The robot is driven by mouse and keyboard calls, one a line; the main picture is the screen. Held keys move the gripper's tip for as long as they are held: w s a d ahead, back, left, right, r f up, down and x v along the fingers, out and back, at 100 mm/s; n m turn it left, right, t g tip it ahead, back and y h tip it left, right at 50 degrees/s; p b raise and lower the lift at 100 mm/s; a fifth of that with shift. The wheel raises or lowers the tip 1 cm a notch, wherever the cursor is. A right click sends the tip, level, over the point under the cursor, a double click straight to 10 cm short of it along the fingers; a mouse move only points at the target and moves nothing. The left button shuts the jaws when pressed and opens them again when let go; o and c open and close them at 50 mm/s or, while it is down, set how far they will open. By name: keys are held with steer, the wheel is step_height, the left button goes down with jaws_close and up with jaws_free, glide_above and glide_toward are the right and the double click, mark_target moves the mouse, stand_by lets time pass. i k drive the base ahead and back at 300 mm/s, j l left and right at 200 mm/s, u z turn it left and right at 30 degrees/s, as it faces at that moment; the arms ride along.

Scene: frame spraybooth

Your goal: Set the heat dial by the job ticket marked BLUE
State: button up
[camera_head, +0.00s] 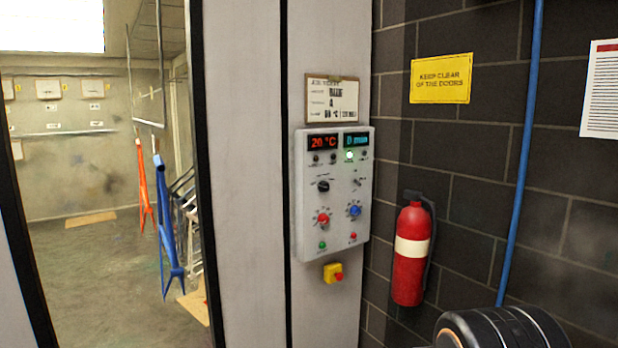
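A pale grey control box (309,250) is mounted on the light panel. Its red display (323,142) reads 20 °C and its teal display (356,140) reads 0 min. A red dial (323,219) sits lower left on it and a blue dial (355,211) lower right. Their scale marks are too small to read, and I cannot tell from labels which is heat. A job ticket (331,98) on a brown board hangs above the box. Its print is too blurred to read surely, including any colour word. My gripper is not in view.
A yellow switch with a red button (333,273) is below the box. A red fire extinguisher (411,252) and blue pipe (519,170) are on the dark wall, right. Through the opening at left hang orange (144,188) and blue (166,235) frames. My arm shows bottom right.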

mark_target(323, 218)
steer(key=i+l, duration=0.2)
steer(key=i, duration=0.2)
steer(key=i+l, duration=0.15)
steer(key=i, duration=0.25)
steer(key=i+l, duration=0.2)
steer(key=i, duration=0.25)
